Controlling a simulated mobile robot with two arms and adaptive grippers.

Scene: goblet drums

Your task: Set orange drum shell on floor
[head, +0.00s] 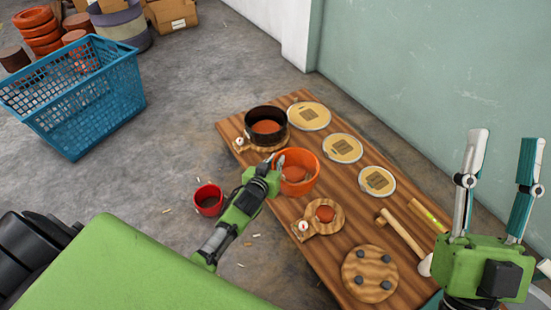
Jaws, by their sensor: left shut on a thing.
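The orange drum shell (312,180) is an open, bowl-like ring at the left edge of the low wooden table, beside a black shell (281,114). My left gripper (279,163) is shut on the near left part of its rim. Whether the shell touches the table or is held above it, I cannot tell. My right gripper (501,185) is at the right, raised, with its fingers wide apart and nothing between them. Bare grey floor (190,110) lies to the left of the table.
The wooden table (329,245) also bears several round drum heads (342,148), a mallet (402,236), paddle-like boards (325,214) and a round pegged board (369,274). A small red pot (208,200) stands on the floor left of the table. A blue basket (75,95) stands further left.

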